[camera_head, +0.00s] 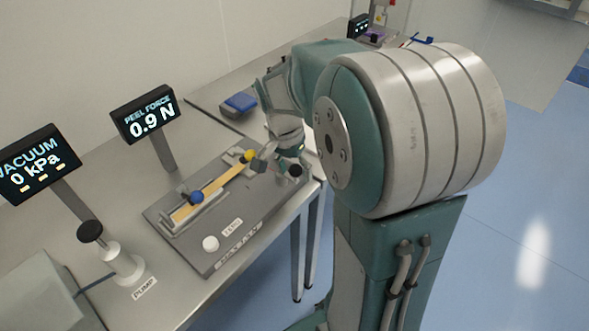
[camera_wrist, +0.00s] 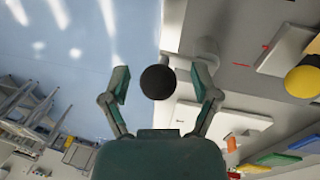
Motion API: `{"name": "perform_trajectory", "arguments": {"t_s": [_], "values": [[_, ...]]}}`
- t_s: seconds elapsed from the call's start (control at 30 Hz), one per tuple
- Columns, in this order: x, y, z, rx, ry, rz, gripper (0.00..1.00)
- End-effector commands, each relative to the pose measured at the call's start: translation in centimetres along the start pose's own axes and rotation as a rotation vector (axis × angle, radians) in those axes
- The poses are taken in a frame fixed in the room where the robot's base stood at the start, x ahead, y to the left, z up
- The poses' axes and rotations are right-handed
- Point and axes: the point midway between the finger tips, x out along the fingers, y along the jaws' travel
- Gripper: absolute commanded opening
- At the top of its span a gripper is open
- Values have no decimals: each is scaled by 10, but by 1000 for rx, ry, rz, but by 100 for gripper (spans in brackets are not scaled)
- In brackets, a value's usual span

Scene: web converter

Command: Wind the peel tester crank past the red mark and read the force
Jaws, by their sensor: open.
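The peel tester's grey base plate (camera_head: 255,215) lies on the bench, with a yellow strip (camera_head: 215,187), a blue knob (camera_head: 197,197) and a yellow knob (camera_head: 246,157) on it. The black crank knob (camera_head: 295,171) is at the plate's far right end, beside my gripper (camera_head: 280,168). In the wrist view my gripper (camera_wrist: 162,84) is open, and the black knob (camera_wrist: 158,90) appears between its fingers; contact cannot be told. Small red marks (camera_wrist: 265,47) show on the grey surface to the right. The peel force display (camera_head: 150,118) reads 0.9 N.
A white button (camera_head: 210,243) by a ZERO label is at the plate's near edge. The vacuum display (camera_head: 38,165) reads 0 kPa, above a pump with a black knob (camera_head: 90,231). A blue object (camera_head: 239,103) lies farther back. Open blue floor (camera_head: 520,220) is right of the bench.

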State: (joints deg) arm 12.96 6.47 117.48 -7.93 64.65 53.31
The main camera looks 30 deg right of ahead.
Motion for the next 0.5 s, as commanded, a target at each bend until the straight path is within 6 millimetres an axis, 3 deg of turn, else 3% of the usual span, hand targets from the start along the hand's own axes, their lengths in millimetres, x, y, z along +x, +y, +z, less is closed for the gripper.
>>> {"name": "perform_trajectory", "arguments": {"t_s": [0.1, 0.13, 0.2, 0.3, 0.5], "values": [[0, 0, 0, 0, 0, 0, 78], [0, 0, 0, 0, 0, 0, 69], [0, 0, 0, 0, 0, 0, 38], [0, 0, 0, 0, 0, 0, 0], [0, 0, 0, -2, 0, 0, 0]]}}
